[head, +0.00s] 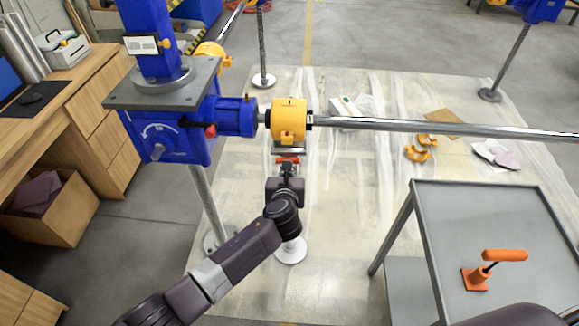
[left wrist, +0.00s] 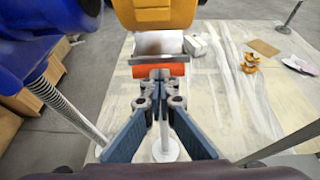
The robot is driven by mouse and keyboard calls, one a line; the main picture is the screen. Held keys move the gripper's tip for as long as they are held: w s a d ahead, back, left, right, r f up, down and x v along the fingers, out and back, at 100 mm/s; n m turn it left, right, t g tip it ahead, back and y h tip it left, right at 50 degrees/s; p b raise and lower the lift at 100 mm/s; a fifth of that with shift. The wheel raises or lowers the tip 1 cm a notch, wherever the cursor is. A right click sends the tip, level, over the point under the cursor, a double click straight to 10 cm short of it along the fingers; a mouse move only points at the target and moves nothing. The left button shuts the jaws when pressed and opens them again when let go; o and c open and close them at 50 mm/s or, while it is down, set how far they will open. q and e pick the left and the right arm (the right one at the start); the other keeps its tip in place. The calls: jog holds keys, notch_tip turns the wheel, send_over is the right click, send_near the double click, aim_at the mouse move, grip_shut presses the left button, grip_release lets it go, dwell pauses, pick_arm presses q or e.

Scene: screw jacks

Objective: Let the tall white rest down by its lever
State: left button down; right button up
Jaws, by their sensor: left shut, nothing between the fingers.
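A rest with a pale round foot (head: 291,250) stands on the sheeted floor. Its post is mostly hidden by my left arm, and the foot also shows in the left wrist view (left wrist: 167,149). A grey metal head (left wrist: 160,43) sits just under a yellow collar (head: 289,121); I cannot tell if they touch. An orange bar (left wrist: 158,70), perhaps the lever, lies just below that head and shows small in the head view (head: 287,159). My left gripper (head: 287,168) is shut and empty, its fingertips (left wrist: 160,76) right at the orange bar, perhaps touching it. My right gripper is out of view.
A blue gearbox (head: 165,135) with a grey plate stands left of the gripper. A steel shaft (head: 440,127) runs right from the collar. A grey cart (head: 425,225) with a small orange lever device (head: 476,278) stands at right. A wooden desk (head: 85,85) is at left.

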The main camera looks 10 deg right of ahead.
pick_arm(q)
jog(key=shift+r, duration=0.1)
jog(key=v, duration=1.2)
jog(key=s+a+f+n+g+y, duration=0.1)
jog(key=s+a+f+n+g, duration=0.15)
jog(key=a+f+n, duration=0.6)
jog(key=s+a+f+n+g, duration=0.2)
jog(key=s+f+n, duration=0.15)
jog(key=f, duration=1.05)
jog(key=s+a+f+n+g+y, duration=0.15)
jog(key=s+a+f+n, duration=0.35)
jog(key=f, duration=0.7)
jog(key=s+a+f+n+g, duration=0.2)
jog(key=s+a+f+n, duration=0.4)
jog(key=s, duration=0.6)
jog(key=s+a+f+n+g, duration=0.2)
jog(key=s+a+f+n, duration=0.3)
jog(key=s, duration=0.7)
jog(key=s+a+f+n+g, duration=0.2)
jog(key=s+a+f+n, duration=0.4)
jog(key=s, duration=0.6)
jog(key=shift+s+a+f+n+y, duration=0.2)
jog(key=shift+a+f+n+y, duration=0.2)
jog(key=shift+n, duration=0.8)
